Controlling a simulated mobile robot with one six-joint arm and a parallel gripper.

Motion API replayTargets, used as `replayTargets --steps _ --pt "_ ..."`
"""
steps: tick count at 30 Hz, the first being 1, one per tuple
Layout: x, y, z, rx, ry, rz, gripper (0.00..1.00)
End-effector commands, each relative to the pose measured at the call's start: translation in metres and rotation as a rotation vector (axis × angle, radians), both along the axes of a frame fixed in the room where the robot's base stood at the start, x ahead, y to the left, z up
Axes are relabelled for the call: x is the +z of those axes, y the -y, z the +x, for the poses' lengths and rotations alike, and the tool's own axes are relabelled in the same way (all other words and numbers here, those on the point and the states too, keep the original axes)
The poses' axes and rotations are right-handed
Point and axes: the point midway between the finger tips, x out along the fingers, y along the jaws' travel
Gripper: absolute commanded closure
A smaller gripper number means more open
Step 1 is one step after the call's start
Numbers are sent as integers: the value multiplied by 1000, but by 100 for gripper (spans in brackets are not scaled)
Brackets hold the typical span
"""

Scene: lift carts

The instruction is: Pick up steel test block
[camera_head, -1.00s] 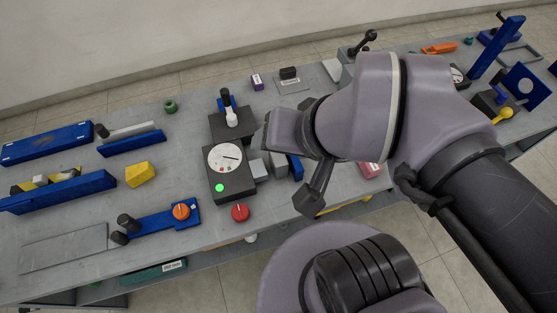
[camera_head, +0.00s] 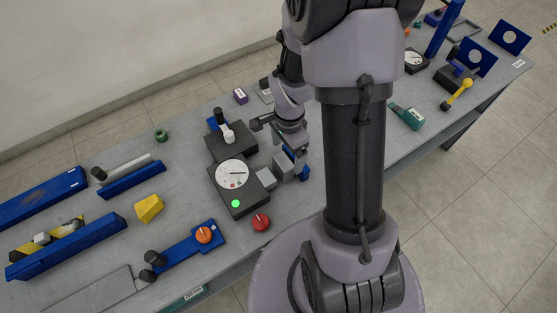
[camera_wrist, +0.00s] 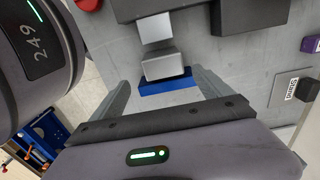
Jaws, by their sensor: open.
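Two grey metal blocks stand side by side near the middle of the bench. The larger block (camera_head: 284,166) is beside a blue piece (camera_head: 303,166) and also shows in the wrist view (camera_wrist: 163,66). The smaller block (camera_head: 265,178) is between it and the dial box (camera_head: 232,173), and also shows in the wrist view (camera_wrist: 155,28). I cannot tell from markings which is the steel test block. My gripper (camera_head: 280,143) is open above the larger block. In the wrist view its fingers (camera_wrist: 163,88) are apart on either side of the larger block and blue piece, with nothing held.
A red knob (camera_head: 261,222) is in front of the dial box, and a black stand with a white-topped part (camera_head: 228,134) is behind it. A yellow block (camera_head: 149,208) and blue trays (camera_head: 68,245) are at left. A green-handled tool (camera_head: 407,116) lies at right.

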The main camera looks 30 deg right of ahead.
Motion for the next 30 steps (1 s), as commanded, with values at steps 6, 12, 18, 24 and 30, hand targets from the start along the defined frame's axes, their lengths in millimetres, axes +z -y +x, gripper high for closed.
replayTargets --steps 6,12,18,24,30 --pt "-36 -1 0 0 -1 1 11" --pt "-64 -5 5 2 -1 1 11" --pt "-90 -6 7 1 0 0 11" --pt "-87 -6 7 1 1 0 25" --pt "-87 -6 7 1 1 0 64"
